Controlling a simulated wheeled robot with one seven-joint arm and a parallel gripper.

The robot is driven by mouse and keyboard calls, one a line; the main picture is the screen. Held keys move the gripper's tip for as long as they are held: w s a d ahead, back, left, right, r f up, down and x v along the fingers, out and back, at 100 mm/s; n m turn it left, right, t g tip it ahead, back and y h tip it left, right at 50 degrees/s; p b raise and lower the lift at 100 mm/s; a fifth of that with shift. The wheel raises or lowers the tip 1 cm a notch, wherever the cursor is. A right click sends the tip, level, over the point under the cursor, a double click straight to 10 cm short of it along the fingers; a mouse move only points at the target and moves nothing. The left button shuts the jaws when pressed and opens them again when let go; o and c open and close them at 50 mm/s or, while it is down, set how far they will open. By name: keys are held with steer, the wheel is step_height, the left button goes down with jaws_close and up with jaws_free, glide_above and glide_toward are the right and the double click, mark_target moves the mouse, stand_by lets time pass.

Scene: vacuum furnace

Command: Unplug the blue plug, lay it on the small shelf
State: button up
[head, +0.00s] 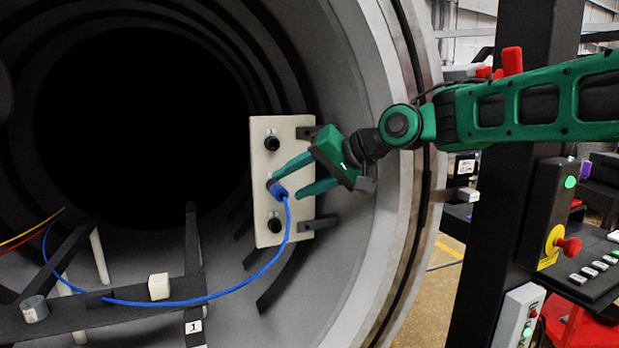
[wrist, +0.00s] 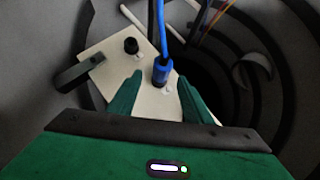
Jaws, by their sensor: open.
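The blue plug (head: 277,190) sits in the middle of the pale socket panel (head: 267,160) on the furnace's inner wall, with its blue cable (head: 285,235) hanging down and to the left. In the wrist view the plug (wrist: 161,71) stands on the panel (wrist: 152,105) between my two fingers. My gripper (head: 290,179) is open, its green fingertips on either side of the plug, apart from each other. In the wrist view the gripper (wrist: 160,85) shows a gap on both sides of the plug. A dark shelf-like bar (head: 105,315) lies at lower left; I cannot tell if it is the small shelf.
Black sockets show above (head: 271,143) and below (head: 271,225) the plug. A white block (head: 159,286) and a grey cylinder (head: 34,308) sit on the dark bars. The furnace rim (head: 405,200) stands close beside my arm. Red and yellow cables (head: 25,236) lie at far left.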

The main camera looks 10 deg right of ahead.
mark_target(279, 200)
steer(key=shift+x, duration=1.65)
steer(key=shift+c, duration=0.6)
steer(key=c, duration=1)
steer(key=shift+s, duration=0.25)
steer(key=shift+s+d, duration=0.15)
steer(key=shift+s, duration=0.15)
steer(key=shift+s+d, duration=0.3)
steer(key=shift+s, duration=0.65)
steer(key=shift+s+d, duration=0.25)
steer(key=shift+s, duration=0.7)
